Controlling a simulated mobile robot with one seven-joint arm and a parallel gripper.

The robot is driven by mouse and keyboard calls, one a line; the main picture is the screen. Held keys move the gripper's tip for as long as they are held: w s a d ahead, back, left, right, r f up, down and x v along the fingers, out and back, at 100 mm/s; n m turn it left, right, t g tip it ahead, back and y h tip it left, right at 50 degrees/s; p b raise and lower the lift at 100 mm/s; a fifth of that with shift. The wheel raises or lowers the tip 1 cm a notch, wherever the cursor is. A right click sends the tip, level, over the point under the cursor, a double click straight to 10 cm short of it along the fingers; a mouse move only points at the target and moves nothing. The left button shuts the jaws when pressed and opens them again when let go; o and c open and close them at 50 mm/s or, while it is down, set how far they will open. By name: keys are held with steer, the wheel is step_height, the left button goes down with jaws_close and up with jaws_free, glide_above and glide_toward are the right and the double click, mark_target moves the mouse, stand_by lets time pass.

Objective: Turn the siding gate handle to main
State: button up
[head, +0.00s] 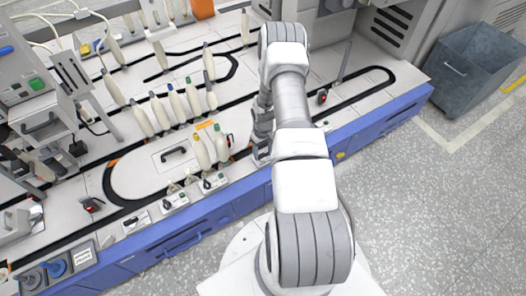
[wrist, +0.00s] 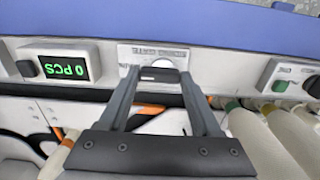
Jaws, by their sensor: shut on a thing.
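The siding gate handle (wrist: 160,74) is a dark bar with a pale round part beside it, on a light panel at the top middle of the wrist view. A small printed label (wrist: 150,52) sits beside it, upside down and too blurred to read surely. My gripper (wrist: 160,80) is shut on the handle, with one grey finger at each end of the bar. Whether the handle points to main cannot be told. In the head view my arm hides the handle, and my gripper shows only in part beside the arm, over the bench's front edge.
A green counter display (wrist: 66,67) is left of the handle, and a box with a green button (wrist: 281,86) is right. Pale bobbins (wrist: 262,140) stand close at lower right. More bobbins (head: 178,104) stand along the black track. A grey bin (head: 475,65) stands on the floor.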

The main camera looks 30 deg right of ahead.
mark_target(263, 153)
steer(key=shift+w, duration=0.1)
steer(key=o, duration=1.4)
step_height(263, 153, up, 18)
steer(key=p, duration=0.5)
steer(key=shift+f+p, duration=0.25)
steer(key=shift+p, duration=0.15)
